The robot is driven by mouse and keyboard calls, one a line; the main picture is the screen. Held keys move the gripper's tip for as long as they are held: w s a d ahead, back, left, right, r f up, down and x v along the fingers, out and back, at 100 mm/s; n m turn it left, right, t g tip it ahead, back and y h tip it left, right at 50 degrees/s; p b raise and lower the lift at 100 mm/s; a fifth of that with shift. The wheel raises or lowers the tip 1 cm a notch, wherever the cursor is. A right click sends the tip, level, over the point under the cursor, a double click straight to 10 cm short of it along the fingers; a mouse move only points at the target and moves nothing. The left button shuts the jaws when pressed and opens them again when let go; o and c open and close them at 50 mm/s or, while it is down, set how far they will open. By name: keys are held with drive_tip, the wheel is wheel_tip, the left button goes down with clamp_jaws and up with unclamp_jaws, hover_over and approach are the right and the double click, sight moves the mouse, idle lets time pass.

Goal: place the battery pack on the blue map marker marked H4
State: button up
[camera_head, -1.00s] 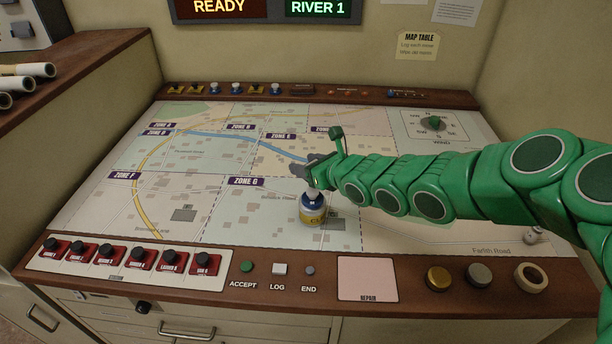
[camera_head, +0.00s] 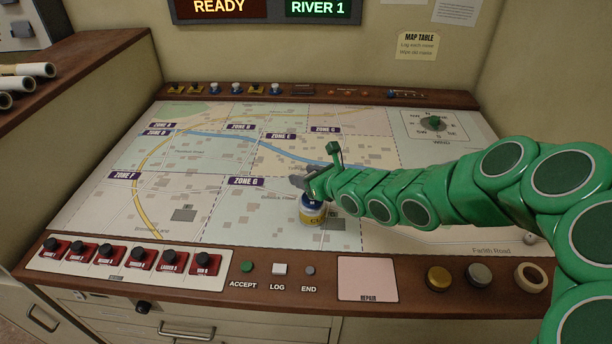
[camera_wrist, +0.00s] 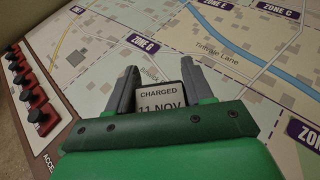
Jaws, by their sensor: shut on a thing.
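My gripper (camera_head: 303,181) is above the map's Zone G area, reaching in from the right. In the wrist view its two grey fingers (camera_wrist: 157,88) are shut on the battery pack (camera_wrist: 161,100), a dark-edged block with a white label reading "CHARGED 11 NOV". The head view does not clearly show the pack. A rounded blue and yellow thing (camera_head: 312,214) is just below my gripper in that view. Its lettering is too small to read fully, and I cannot tell whether the gripper touches it. I cannot read H4 on any marker.
Small blue and yellow pieces stand on the back rail (camera_head: 300,91). Red switches (camera_head: 125,259), buttons and a pink repair pad (camera_head: 367,279) line the front edge. Round knobs (camera_head: 478,276) sit front right. The map's left side (camera_head: 110,215) is mostly clear.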

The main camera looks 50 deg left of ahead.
drive_tip(key=shift+f, duration=0.1)
drive_tip(key=o, duration=1.1)
drive_tip(key=shift+o, duration=0.2)
drive_tip(key=shift+r, duration=0.2)
drive_tip(key=shift+d+r, duration=0.15)
drive_tip(key=shift+d, duration=0.2)
drive_tip(key=v, duration=1.1)
drive_tip(key=shift+d, duration=0.1)
drive_tip(key=shift+r, duration=0.1)
